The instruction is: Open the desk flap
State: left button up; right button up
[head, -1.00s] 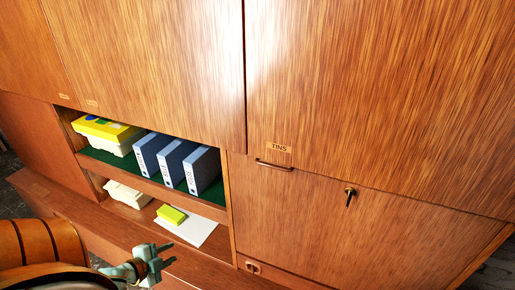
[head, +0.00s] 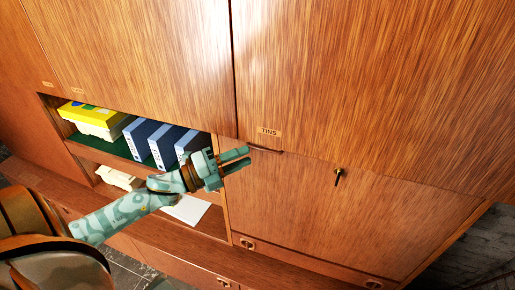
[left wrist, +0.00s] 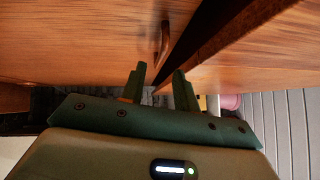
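The desk flap (head: 300,210) is the brown wooden panel at lower right, closed flush in the wall unit. A thin bar handle (head: 266,149) sits at its upper left edge, and a key (head: 338,176) is in its lock at top middle. My left gripper (head: 246,157) is open and empty, its fingertips just left of the handle. In the left wrist view the two fingers (left wrist: 158,82) stand apart, with the handle (left wrist: 164,38) beyond them, not between them. I cannot tell how large the remaining gap is. My right gripper is not in view.
A cupboard door labelled TINS (head: 269,131) is directly above the flap. Left of the flap, an open shelf holds blue binders (head: 165,147) and a yellow box (head: 95,115); my left arm partly covers it. The space in front of the flap is clear.

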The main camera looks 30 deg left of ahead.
aim_at(258, 152)
pick_arm(q)
jog(key=x, duration=0.5)
grip_shut()
jog(key=shift+f, duration=0.1)
